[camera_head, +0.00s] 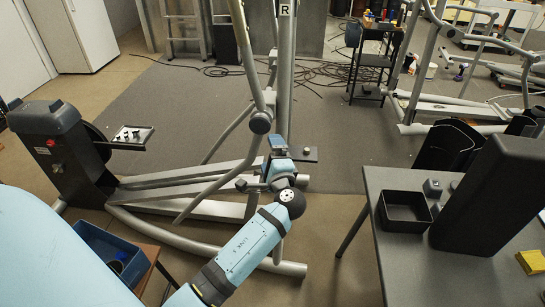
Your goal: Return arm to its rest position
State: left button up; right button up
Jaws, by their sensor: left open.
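My left arm comes up from the bottom of the head view, light blue with dark joints. Its left gripper (278,152) is at the far end, in front of the silver frame of the elliptical machine (190,180). The gripper is open, though its fingers are small and partly hidden by the wrist. I see nothing held in it. I cannot tell whether it touches the frame. My right gripper is not in view.
A grey table (400,265) at the right bears a black open tray (404,212), a tall dark box and a yellow block (531,262). A blue bin (112,250) is at the lower left. Cables lie on the floor behind.

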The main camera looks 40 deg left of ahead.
pick_arm(q)
jog(key=shift+s+d, duration=0.1)
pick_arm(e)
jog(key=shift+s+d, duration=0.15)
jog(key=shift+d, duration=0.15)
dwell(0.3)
pick_arm(q)
jog(key=s+d+f+h+p, duration=0.6)
jog(key=s+d+f+h, duration=0.2)
jog(key=s+f+h, duration=0.15)
jog(key=s+d+f+n+h+p, duration=0.1)
jog(key=s+d+n+h+p, duration=0.4)
jog(key=s, duration=1)
jog(key=d+n+h, duration=0.1)
jog(key=d+h, duration=0.2)
jog(key=d, duration=0.2)
jog(key=shift+d+f+n+g, duration=0.2)
jog(key=shift+n+g, duration=0.1)
jog(key=shift+n, duration=0.1)
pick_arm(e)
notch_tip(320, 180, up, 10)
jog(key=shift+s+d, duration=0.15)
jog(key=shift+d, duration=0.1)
pick_arm(q)
jog(key=shift+s+a+h, duration=0.1)
jog(key=shift+h, duration=0.15)
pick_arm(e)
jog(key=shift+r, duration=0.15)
